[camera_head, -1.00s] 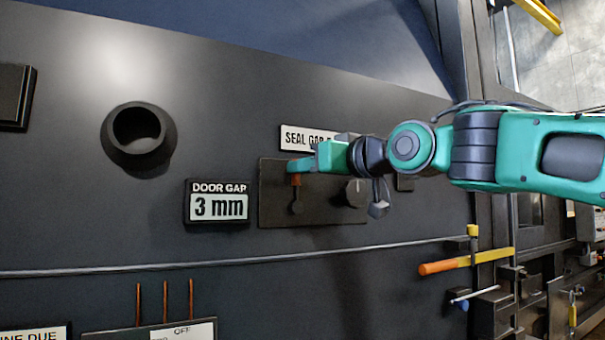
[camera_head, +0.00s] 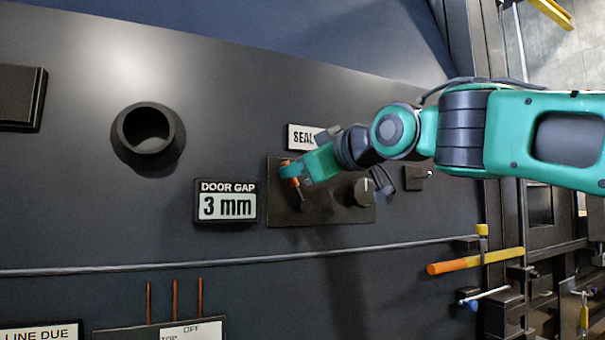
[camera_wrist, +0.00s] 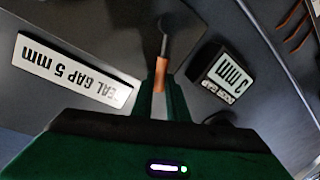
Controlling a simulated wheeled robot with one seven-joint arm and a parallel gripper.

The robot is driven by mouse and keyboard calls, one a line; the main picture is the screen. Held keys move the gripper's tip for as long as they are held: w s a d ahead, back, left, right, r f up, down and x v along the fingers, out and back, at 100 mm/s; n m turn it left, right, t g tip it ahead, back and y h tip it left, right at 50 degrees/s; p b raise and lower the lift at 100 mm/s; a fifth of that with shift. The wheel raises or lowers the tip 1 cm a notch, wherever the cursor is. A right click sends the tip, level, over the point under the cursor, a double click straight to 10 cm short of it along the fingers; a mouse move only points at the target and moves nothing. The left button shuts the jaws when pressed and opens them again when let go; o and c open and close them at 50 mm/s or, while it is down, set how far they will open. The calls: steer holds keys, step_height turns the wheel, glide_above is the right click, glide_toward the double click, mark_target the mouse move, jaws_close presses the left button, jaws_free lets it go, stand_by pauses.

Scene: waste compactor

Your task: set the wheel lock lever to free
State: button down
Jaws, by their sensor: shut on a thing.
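A small lever with an orange-brown handle (camera_head: 294,184) sits on a dark plate (camera_head: 335,213) on the black wall panel. My gripper (camera_head: 289,171) is shut on the top of this handle, which leans up and to the left. In the wrist view, the orange-brown handle (camera_wrist: 160,77) is between my fingertips (camera_wrist: 161,88), with the grey shaft running up to a dark round pivot. No wheel lock label is readable, so I cannot tell from wording which lever this is. My fingers hide the handle's end.
A dark knob (camera_head: 362,190) is right of the lever on the same plate. A "DOOR GAP 3 mm" display (camera_head: 226,203) is to the left. A "SEAL GAP 5 mm" sign (camera_wrist: 75,72) is close by. A rod (camera_head: 200,267) runs below. A yellow-orange bar (camera_head: 475,261) is at lower right.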

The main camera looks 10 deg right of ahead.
steer(key=shift+s+a+f+n+h, duration=0.1)
steer(key=shift+a+f+n+h, duration=0.15)
steer(key=shift+a+n, duration=0.25)
steer(key=shift+s+a+f+n+h, duration=0.15)
steer(key=shift+a+f+n, duration=0.1)
steer(key=shift+n, duration=0.35)
steer(key=shift+a+f+n, duration=0.55)
steer(key=shift+a+n, duration=0.05)
steer(key=shift+n, duration=0.4)
steer(key=shift+s, duration=0.1)
steer(key=shift+a, duration=0.1)
steer(key=c, duration=1.7)
jaws_free()
steer(key=shift+c, duration=0.2)
steer(key=v, duration=1)
steer(key=shift+s+r, duration=0.25)
steer(key=shift+s, duration=0.05)
